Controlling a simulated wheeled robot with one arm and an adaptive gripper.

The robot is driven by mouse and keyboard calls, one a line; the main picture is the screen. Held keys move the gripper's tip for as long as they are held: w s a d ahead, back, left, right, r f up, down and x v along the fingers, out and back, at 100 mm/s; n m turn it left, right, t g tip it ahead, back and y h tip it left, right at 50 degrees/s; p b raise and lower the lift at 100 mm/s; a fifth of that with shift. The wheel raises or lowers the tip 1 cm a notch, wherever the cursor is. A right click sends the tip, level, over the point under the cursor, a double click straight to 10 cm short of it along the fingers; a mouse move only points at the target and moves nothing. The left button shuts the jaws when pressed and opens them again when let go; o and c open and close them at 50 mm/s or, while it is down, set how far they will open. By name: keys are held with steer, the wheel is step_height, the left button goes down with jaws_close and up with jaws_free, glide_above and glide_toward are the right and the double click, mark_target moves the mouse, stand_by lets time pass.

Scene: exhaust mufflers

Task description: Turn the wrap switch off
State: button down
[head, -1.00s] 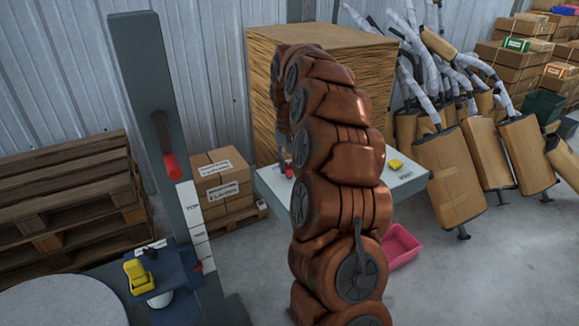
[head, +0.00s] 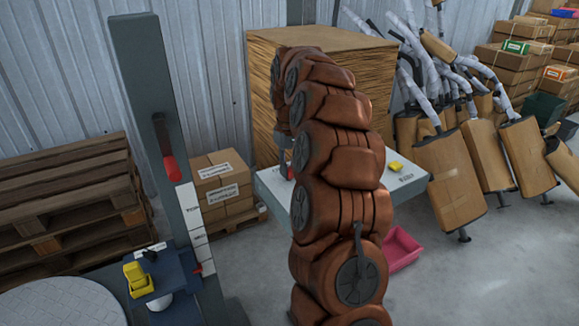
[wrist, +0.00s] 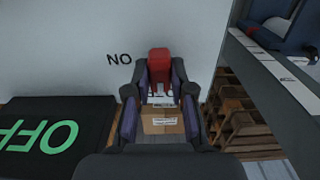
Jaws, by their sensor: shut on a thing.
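The red switch handle (wrist: 159,62) stands up from a white panel in the wrist view, with the letters "NO" (wrist: 119,59) printed to its left. My gripper (wrist: 160,72) is around the handle and shut on it, one dark finger on each side. A black plate with green "OFF" letters (wrist: 40,136), seen upside down, lies at the lower left. In the head view a small red part shows on the white table (head: 408,184), just left of my arm; my arm hides most of the gripper and switch there.
A yellow part (head: 396,167) sits on the white table. A grey column with a red part (head: 170,168) stands at left. A pink bin (head: 402,252), wrapped mufflers (head: 450,170), cartons (head: 222,185) and pallets (head: 70,195) stand around.

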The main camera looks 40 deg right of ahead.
mark_target(289, 167)
steer(key=c, duration=1)
jaws_free()
steer(key=shift+r, duration=0.1)
step_height(289, 167, up, 9)
steer(key=shift+r, duration=0.1)
steer(key=shift+d+r, duration=0.1)
steer(key=shift+r, duration=1.15)
steer(key=shift+s+a+r, duration=0.1)
steer(key=shift+a, duration=0.15)
